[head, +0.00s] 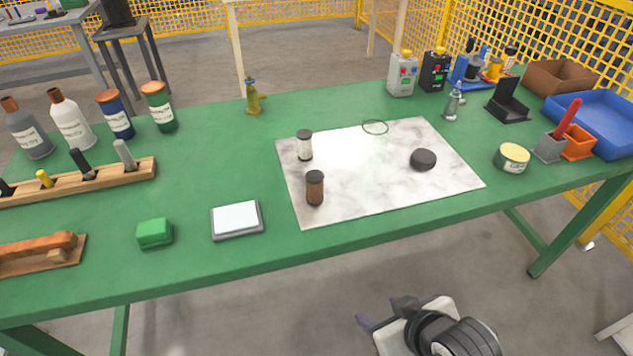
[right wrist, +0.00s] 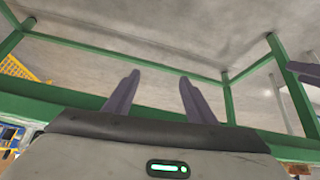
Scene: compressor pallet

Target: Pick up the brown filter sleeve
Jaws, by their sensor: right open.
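The brown filter sleeve (head: 315,188), a short brown cylinder with a dark top, stands upright near the front left of the pale marbled mat (head: 380,165). A white cylinder with a dark top (head: 305,145) stands behind it. My right gripper (head: 383,312) is low in front of the green table, apart from the sleeve. Its two fingers, also in the right wrist view (right wrist: 155,95), are spread with nothing between them.
A black disc (head: 423,159) and thin ring (head: 375,127) lie on the mat. A white-topped pad (head: 237,219) and green block (head: 154,233) sit to the left. A round tin (head: 512,157) stands right. The table's front edge (head: 400,237) lies between my right gripper and the mat.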

